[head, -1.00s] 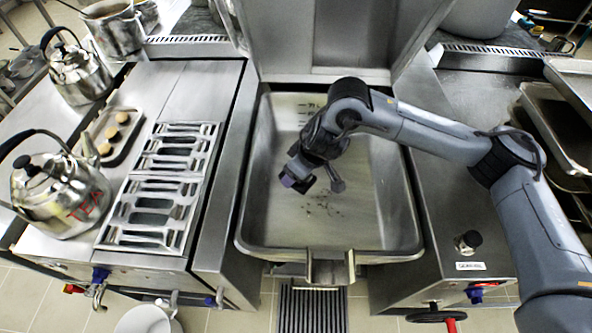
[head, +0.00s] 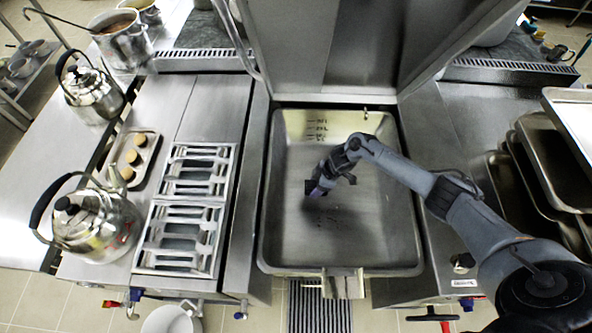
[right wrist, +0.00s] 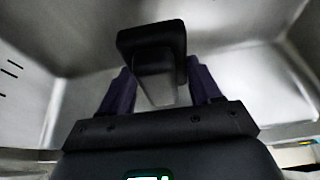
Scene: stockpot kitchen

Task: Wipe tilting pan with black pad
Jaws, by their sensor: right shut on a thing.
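The tilting pan (head: 385,240) is a deep steel basin in the middle of the head view, with its lid (head: 350,45) raised behind it. Faint dark marks (head: 325,222) show on its floor. My right gripper (head: 318,190) is inside the pan, over the left-middle of the floor. In the right wrist view its two dark purple fingers (right wrist: 160,92) are shut on the black pad (right wrist: 152,42), with the pan walls around it. I cannot tell whether the pad touches the floor. My left gripper is not in view.
Two steel kettles (head: 92,222) and a small tray of round items (head: 148,165) stand left of the burner grates (head: 185,235). Stacked steel trays (head: 565,150) stand at the right. A white bucket (head: 172,320) is on the floor in front.

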